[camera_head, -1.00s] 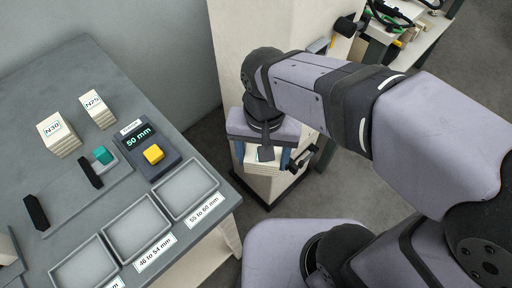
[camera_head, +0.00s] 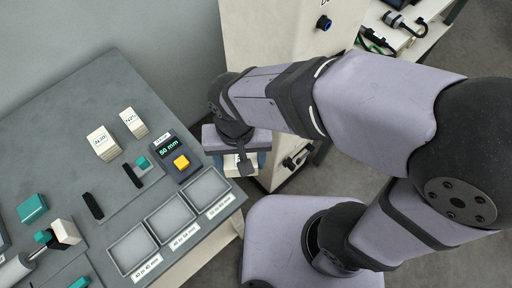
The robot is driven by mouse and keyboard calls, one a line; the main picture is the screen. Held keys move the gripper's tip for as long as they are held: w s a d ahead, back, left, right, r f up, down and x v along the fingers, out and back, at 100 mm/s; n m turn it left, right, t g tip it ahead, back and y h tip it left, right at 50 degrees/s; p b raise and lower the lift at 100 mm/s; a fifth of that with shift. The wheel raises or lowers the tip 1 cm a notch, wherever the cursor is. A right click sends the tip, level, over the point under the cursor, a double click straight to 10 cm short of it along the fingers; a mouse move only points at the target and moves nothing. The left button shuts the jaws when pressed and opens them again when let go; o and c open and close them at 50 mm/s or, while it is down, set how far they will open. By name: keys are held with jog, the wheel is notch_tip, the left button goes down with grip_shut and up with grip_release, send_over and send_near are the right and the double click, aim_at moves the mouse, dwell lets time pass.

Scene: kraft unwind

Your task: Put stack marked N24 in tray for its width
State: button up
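My gripper (camera_head: 239,168) is at the right of the table's edge, seen from above. Its blue fingers are on either side of a cream stack (camera_head: 232,163), which it holds. Part of a label shows on the stack, but the gripper covers most of it and I cannot read it. Three grey trays line the table's front edge: 40 to 45 mm (camera_head: 131,250), 46 to 54 mm (camera_head: 171,219) and 55 to 60 mm (camera_head: 208,188). All three look empty. The display unit (camera_head: 174,152) reads 50 mm.
Stacks marked N30 (camera_head: 103,143) and N25 (camera_head: 131,122) stand at the back. A gauge with black jaws (camera_head: 93,206) and a teal block (camera_head: 142,163) lies before them. A teal block (camera_head: 32,208) and a tool (camera_head: 18,268) are at left. A pale cabinet (camera_head: 270,40) stands behind my arm.

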jog(key=s+a+r+n+p, duration=0.1)
jog(key=s+a+n+p, duration=0.2)
jog(key=s+a+p, duration=0.3)
jog(key=s+a+r+n+p, duration=0.1)
jog(key=s+a+n+p, duration=0.3)
jog(key=a, duration=0.7)
jog(key=s+p, duration=0.2)
jog(key=p, duration=0.2)
jog(key=shift+s+r+n, duration=0.15)
jog(key=shift+s+n, duration=0.15)
jog(key=shift+f+b, duration=2.1)
jog(key=shift+f, duration=0.3)
jog(key=shift+f+b, duration=0.45)
jog(key=shift+f, duration=0.85)
dwell(0.4)
